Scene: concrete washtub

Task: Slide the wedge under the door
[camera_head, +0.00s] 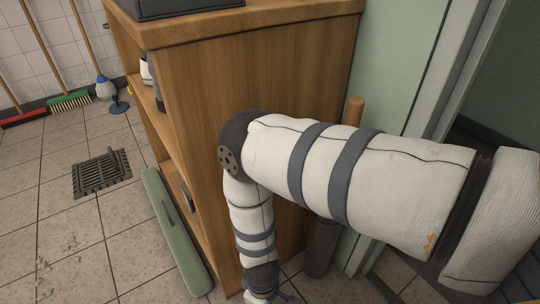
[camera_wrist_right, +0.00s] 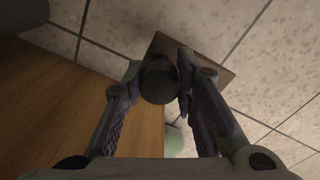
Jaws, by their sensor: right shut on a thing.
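My right arm comes in from the right in the head view and bends down beside the wooden cabinet; my right gripper is only partly seen at the bottom edge. In the right wrist view, my right gripper (camera_wrist_right: 160,88) is shut on a dark round knob (camera_wrist_right: 158,82). Behind the knob is a flat brown piece (camera_wrist_right: 214,62), which appears to be the wedge; its thickness and any contact with the floor cannot be told. A pale green door-like panel (camera_head: 399,62) stands at the right, beside a grey-white frame (camera_head: 455,65). Its lower edge is largely hidden by my arm. My left gripper is out of view.
The wooden cabinet (camera_head: 255,75) stands close to my right arm. A long green bar (camera_head: 175,235) lies along its front. A dark cylinder (camera_head: 322,247) stands behind my forearm. A floor drain (camera_head: 100,175) and brooms (camera_head: 68,100) are at the left, with open tiled floor between.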

